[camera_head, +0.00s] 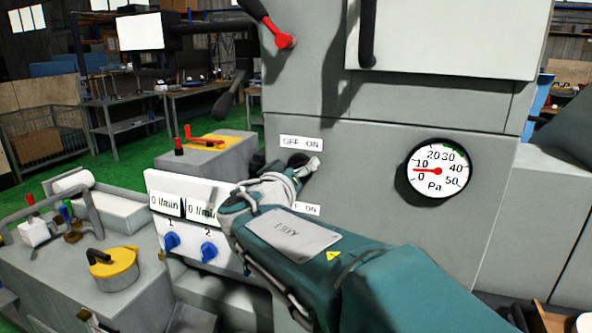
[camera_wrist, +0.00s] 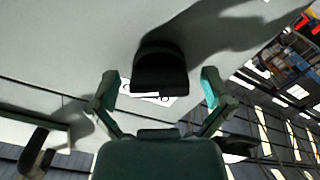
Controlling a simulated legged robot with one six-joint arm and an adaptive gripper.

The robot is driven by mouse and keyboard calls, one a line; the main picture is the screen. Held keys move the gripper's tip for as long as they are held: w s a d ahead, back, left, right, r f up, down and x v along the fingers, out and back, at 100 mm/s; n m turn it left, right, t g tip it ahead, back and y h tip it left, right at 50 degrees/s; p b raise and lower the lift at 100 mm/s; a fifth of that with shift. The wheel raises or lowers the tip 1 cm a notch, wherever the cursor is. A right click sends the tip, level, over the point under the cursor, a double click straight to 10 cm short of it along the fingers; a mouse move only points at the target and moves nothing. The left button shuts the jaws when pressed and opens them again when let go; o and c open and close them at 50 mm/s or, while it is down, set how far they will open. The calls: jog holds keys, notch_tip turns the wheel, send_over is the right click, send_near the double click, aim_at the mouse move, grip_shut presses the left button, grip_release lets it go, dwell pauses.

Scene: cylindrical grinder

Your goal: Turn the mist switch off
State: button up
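A black switch knob (camera_head: 297,158) sits under the upper label, mostly behind my gripper (camera_head: 300,172). In the wrist view, a black knob (camera_wrist: 160,70) stands out between the two spread fingers of my gripper (camera_wrist: 160,84), with gaps on both sides. A white label (camera_wrist: 128,87) shows behind it. No readable text names the mist switch. The lower knob is hidden in the head view.
A pressure gauge (camera_head: 438,169) is right of my arm. Below left, a white panel (camera_head: 160,185) carries two blue knobs (camera_head: 209,251). A yellow-topped part (camera_head: 113,268) sits on the machine at lower left.

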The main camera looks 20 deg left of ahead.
jog(key=shift+s, duration=0.15)
jog(key=c, duration=1)
jog(key=shift+c, duration=0.2)
jog(key=n, duration=0.6)
jog(key=shift+r, duration=0.15)
jog(key=shift+o, duration=0.2)
jog(key=n, duration=0.5)
jog(key=shift+n, duration=0.4)
jog(key=o, duration=0.8)
jog(key=shift+o, duration=1.3)
jog(key=shift+w, duration=0.2)
jog(key=shift+a+f, duration=0.2)
